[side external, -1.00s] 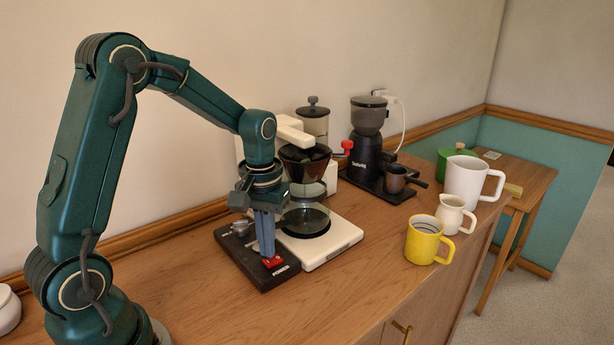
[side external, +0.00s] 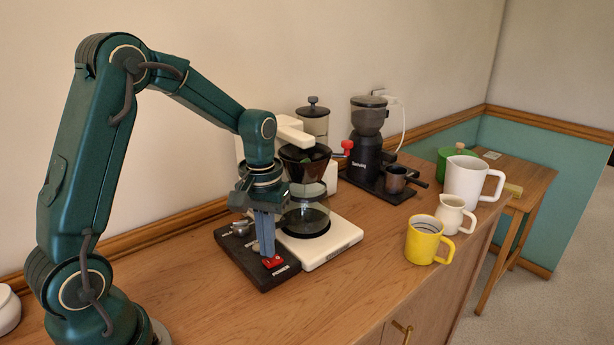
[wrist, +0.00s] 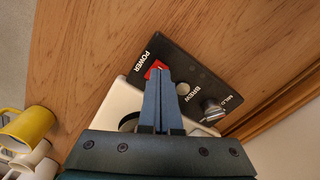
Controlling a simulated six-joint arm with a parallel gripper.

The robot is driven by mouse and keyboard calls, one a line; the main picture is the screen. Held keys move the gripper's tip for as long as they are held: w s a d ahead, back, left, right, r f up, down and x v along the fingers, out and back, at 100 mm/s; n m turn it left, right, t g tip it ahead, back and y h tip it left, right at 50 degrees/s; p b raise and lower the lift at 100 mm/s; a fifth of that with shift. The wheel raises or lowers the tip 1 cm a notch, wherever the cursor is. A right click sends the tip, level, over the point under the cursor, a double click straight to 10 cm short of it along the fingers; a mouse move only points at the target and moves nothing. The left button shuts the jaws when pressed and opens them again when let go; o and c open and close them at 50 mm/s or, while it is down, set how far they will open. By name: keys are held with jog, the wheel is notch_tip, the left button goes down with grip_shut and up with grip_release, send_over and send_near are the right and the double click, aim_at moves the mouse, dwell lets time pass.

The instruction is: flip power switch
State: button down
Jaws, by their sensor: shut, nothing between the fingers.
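The red power switch (side external: 272,262) sits at the near end of a black control panel (side external: 242,268), by the label POWER. It also shows in the wrist view (wrist: 155,69), partly covered by my fingertips. My gripper (side external: 267,254) points down with its blue-grey fingers together and nothing between them. In the wrist view, the fingertips (wrist: 158,76) are right at the switch and appear to touch it or hover just above it. I cannot tell which way the switch is tipped.
A BREW button (wrist: 183,88) and a knob (wrist: 214,110) share the panel. The white coffee maker base (side external: 335,240) and glass carafe (side external: 306,218) stand beside it. A yellow mug (side external: 422,242) is to the right. The wooden counter in front is clear.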

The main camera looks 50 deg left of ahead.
jog(key=shift+f, duration=0.9)
dwell(0.8)
jog(key=shift+r, duration=3.55)
jog(key=s+d+r+m+t, duration=0.3)
jog(key=s+d+r+t, duration=0.15)
jog(key=d+r, duration=0.2)
jog(key=s+d+f+m+t, duration=0.1)
jog(key=s+m, duration=0.2)
jog(key=s, duration=0.4)
jog(key=shift+d+f, duration=0.25)
jog(key=shift+f, duration=0.1)
